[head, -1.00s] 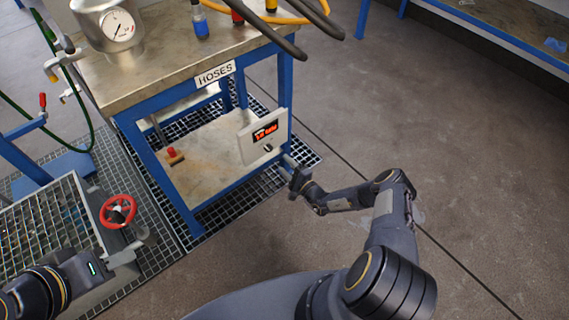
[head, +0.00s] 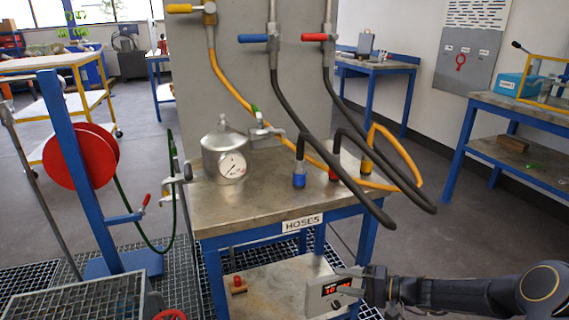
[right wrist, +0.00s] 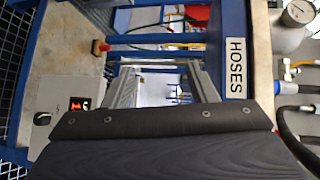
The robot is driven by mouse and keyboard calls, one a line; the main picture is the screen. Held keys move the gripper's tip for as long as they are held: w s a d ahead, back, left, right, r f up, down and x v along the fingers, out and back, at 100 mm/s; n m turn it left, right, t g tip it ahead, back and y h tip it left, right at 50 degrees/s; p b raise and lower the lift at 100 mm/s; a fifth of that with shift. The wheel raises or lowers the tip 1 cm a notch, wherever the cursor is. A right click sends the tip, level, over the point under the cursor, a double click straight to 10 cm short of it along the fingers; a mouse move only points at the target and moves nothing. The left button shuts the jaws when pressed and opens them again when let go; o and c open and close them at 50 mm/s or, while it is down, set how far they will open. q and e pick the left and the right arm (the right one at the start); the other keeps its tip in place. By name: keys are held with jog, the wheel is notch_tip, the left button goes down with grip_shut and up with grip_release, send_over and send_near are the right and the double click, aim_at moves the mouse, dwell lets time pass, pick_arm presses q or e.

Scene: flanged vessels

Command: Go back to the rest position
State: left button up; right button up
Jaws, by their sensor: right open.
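My right gripper (head: 345,283) is at the bottom right of the head view, in front of the lower part of the table labelled HOSES (head: 240,207). Its arm comes in from the right. In the right wrist view its two fingers (right wrist: 163,80) stand apart with nothing between them. Near the fingers in the head view is a white box with a lit red display (head: 322,299), partly covered by the gripper. I cannot tell whether they touch. My left gripper is not in view.
On the table stand a metal vessel with a gauge (head: 225,155) and several hose ends. Black hoses (head: 290,122) and a yellow hose (head: 228,84) hang from a grey panel (head: 188,100). A red reel (head: 80,157) stands left. Open floor (head: 450,235) lies to the right.

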jog(key=s+r+n+g+h, duration=0.3)
jog(key=s+r+n+h, duration=0.15)
jog(key=s+r, duration=1.05)
jog(key=s+d+f+m+t+h, duration=0.1)
jog(key=s+d+h, duration=0.15)
jog(key=s, duration=0.65)
jog(key=s+d+f+t+h, duration=0.1)
jog(key=s+h, duration=0.2)
jog(key=s, duration=0.6)
notch_tip(320, 180, up, 24)
jog(key=p, duration=2.3)
jog(key=shift+s+d+f+p, duration=0.15)
jog(key=shift+d+f+p, duration=0.05)
jog(key=shift+p, duration=0.1)
